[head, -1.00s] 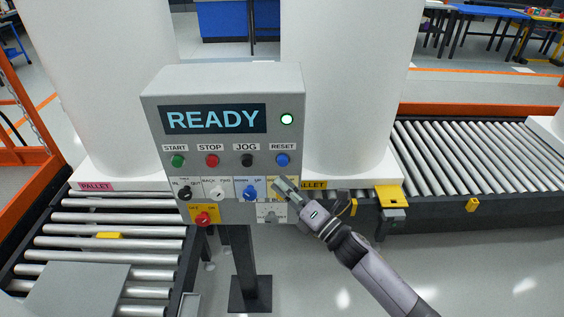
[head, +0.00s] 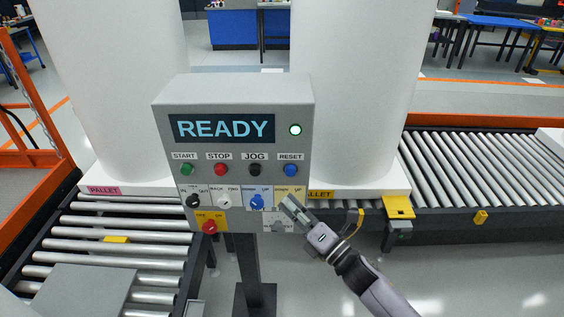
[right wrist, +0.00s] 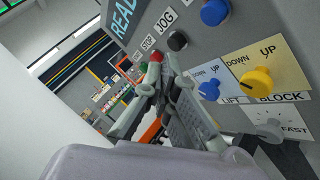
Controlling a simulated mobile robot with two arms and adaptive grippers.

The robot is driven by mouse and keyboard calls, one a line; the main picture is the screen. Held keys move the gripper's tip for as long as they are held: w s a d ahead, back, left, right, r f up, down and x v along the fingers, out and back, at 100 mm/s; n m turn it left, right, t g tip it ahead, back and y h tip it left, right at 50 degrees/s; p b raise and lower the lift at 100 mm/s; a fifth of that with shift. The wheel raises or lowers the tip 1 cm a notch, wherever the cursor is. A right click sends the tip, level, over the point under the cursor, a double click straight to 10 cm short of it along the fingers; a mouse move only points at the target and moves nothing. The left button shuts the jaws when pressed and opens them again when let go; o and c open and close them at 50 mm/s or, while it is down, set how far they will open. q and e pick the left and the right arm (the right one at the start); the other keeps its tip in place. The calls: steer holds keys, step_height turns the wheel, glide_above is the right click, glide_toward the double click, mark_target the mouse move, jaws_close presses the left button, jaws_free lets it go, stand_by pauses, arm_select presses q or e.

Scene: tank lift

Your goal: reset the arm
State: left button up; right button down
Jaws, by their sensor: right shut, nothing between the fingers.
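My right gripper (head: 287,203) is shut and empty in front of the lower right part of the grey control panel (head: 236,104). It covers part of the yellow up/down field, hiding its knob in the head view. In the right wrist view its fingers (right wrist: 163,75) meet, with the blue lift knob (right wrist: 209,90) and yellow block knob (right wrist: 257,80) to the right. Whether the fingertips touch the panel cannot be told. The blue reset button (head: 290,170) is above the gripper. The display (head: 222,128) reads READY beside a lit lamp (head: 295,129). My left gripper is out of view.
Two large white cylinders (head: 105,95) stand on pallets behind the panel. Roller conveyors (head: 470,165) run right and left, with orange rails (head: 465,122). A dark post (head: 255,265) carries the panel. Bare floor lies front right.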

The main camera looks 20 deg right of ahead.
steer(key=s+d+f+m+g+h+b, duration=0.1)
steer(key=s+d+f+m+g+h, duration=0.3)
steer(key=f, duration=0.9)
steer(key=s+d+f+m+g+h, duration=0.1)
steer(key=s+f+m, duration=0.35)
steer(key=f, duration=0.75)
steer(key=s+d+f+m+g+h+b, duration=0.1)
steer(key=s+d+f+m+g+h, duration=0.15)
steer(key=f+m, duration=0.75)
steer(key=s+d+f+m+g+h+b, duration=0.15)
steer(key=s+f+m+g, duration=0.3)
steer(key=s+f, duration=1.4)
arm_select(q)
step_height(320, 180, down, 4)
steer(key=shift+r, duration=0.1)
arm_select(e)
steer(key=s+a+f+m+g, duration=0.1)
steer(key=s+f+m+g, duration=0.1)
steer(key=s, duration=0.7)
steer(key=s+f+m+g, duration=0.2)
steer(key=s+f, duration=0.3)
steer(key=s, duration=0.4)
steer(key=shift+s+a+m+g+h, duration=0.2)
steer(key=shift+a+m+g+h, duration=0.15)
steer(key=shift+g, duration=0.25)
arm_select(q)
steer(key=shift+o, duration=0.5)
arm_select(e)
steer(key=shift+w+f, duration=0.1)
steer(key=shift+f, duration=0.05)
